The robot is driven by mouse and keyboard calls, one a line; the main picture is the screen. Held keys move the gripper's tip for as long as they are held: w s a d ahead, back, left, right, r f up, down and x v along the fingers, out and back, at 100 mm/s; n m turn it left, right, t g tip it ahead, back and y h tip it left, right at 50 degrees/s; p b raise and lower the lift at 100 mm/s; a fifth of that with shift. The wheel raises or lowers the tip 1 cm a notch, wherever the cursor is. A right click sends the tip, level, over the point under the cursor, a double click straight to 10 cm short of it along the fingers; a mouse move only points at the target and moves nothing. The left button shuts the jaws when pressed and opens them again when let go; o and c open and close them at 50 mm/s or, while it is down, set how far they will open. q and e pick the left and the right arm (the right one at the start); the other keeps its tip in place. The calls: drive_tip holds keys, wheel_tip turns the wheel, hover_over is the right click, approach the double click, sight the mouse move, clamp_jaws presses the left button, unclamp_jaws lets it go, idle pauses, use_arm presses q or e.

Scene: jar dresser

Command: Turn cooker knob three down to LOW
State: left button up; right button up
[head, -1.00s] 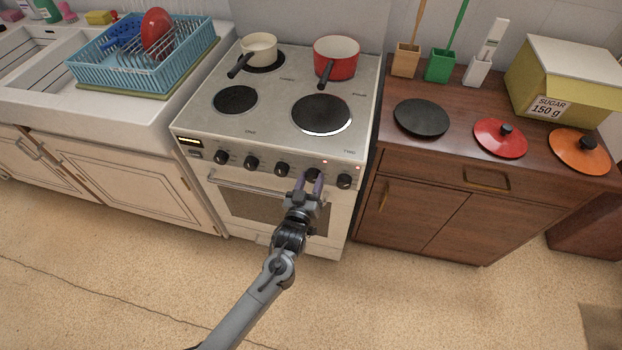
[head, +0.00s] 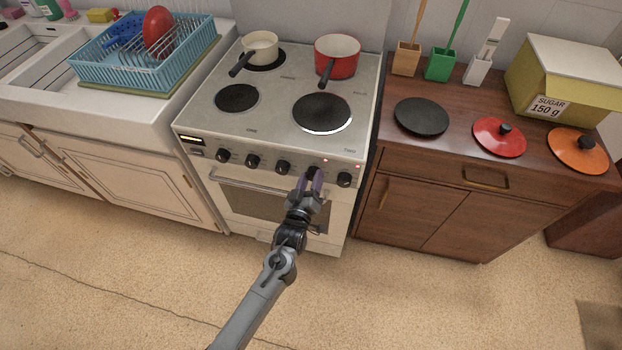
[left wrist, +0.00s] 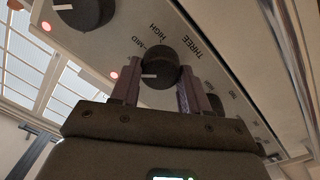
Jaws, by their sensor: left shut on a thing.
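The cooker (head: 270,110) has a row of black knobs along its front. My left gripper (head: 312,184) is at the fourth knob from the left in the head view. In the left wrist view, the knob marked THREE (left wrist: 160,66) sits between the two fingers (left wrist: 158,88), which are shut on it. Its white pointer mark faces left in that picture. The words HIGH and MID are printed above the knob there; other small lettering to the right is hard to read. The fingers partly hide the knob in the head view. My right gripper is not in view.
A neighbouring knob (head: 344,180) is close on the right, another (head: 283,168) on the left. The oven handle (head: 240,183) runs below. A red pan (head: 337,52) and a cream pan (head: 260,46) stand on the rear burners. The floor in front is free.

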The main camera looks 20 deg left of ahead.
use_arm(q)
drive_tip(key=o, duration=1.1)
drive_tip(key=shift+c, duration=0.2)
drive_tip(key=shift+s+d, duration=0.1)
drive_tip(key=shift+s, duration=0.45)
drive_tip(key=s+p, duration=0.2)
drive_tip(key=s, duration=0.7)
drive_tip(key=shift+s+d+f+p, duration=0.15)
drive_tip(key=shift+s+d+p, duration=0.2)
drive_tip(key=shift+d, duration=0.1)
